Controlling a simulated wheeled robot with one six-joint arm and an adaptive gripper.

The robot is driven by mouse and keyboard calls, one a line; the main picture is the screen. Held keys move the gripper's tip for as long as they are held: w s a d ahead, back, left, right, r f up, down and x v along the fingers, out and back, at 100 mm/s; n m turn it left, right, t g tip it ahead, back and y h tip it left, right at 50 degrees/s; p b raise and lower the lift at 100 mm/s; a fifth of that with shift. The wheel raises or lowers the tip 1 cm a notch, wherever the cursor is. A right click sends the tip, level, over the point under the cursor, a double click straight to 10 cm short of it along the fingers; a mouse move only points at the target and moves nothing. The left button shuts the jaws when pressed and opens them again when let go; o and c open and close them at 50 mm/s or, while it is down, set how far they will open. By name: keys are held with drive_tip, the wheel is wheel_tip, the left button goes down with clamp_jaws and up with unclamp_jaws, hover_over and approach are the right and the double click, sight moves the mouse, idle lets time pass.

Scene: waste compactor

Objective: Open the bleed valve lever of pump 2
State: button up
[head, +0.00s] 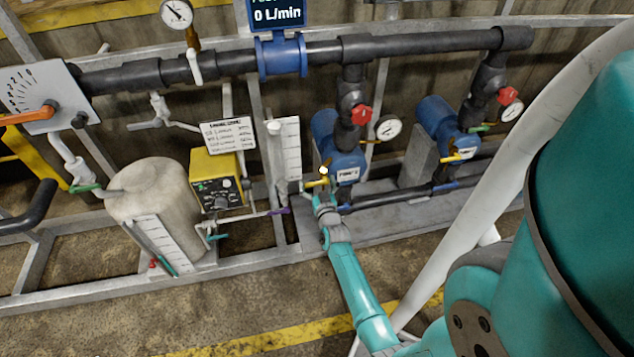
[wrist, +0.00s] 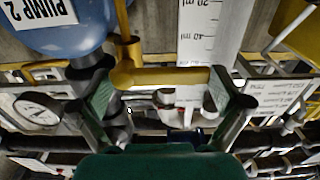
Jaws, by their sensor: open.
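Pump 2 is a blue pump (head: 339,146) in the middle of the head view. Its blue body also shows at the top left of the wrist view (wrist: 75,35), with a "PUMP 2" label upside down. The yellow bleed valve lever (wrist: 165,77) lies sideways across the wrist view, joined at its left end to a yellow upright stem (wrist: 125,40). In the head view the yellow lever (head: 316,183) shows just at my gripper (head: 324,194). In the wrist view my gripper (wrist: 165,95) is open, with one finger on each side of the lever. I cannot tell whether they touch it.
A white scale (head: 287,147) stands left of the pump. A red-handled valve (head: 362,115) and a gauge (head: 388,128) are above right. Another blue pump (head: 447,128) stands farther right. A yellow box (head: 216,178) and a beige tank (head: 153,190) stand left.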

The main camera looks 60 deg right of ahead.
drive_tip(key=c, duration=1.3)
drive_tip(key=shift+c, duration=0.2)
drive_tip(key=shift+f+n, duration=0.1)
drive_tip(key=shift+n, duration=0.2)
drive_tip(key=n, duration=0.2)
drive_tip(key=f+n, duration=0.1)
drive_tip(key=n, duration=0.1)
drive_tip(key=shift+f, duration=0.15)
drive_tip(key=shift+s+d+f+n, duration=0.3)
drive_tip(key=shift+f+n, duration=0.15)
drive_tip(key=shift+n, duration=1.8)
drive_tip(key=shift+s+d+f+n, duration=0.2)
drive_tip(key=shift+s+f+n, duration=0.15)
drive_tip(key=shift+n, duration=1.95)
drive_tip(key=shift+s+d+f+n, duration=0.25)
drive_tip(key=shift+f+n, duration=0.25)
drive_tip(key=shift+n, duration=1.75)
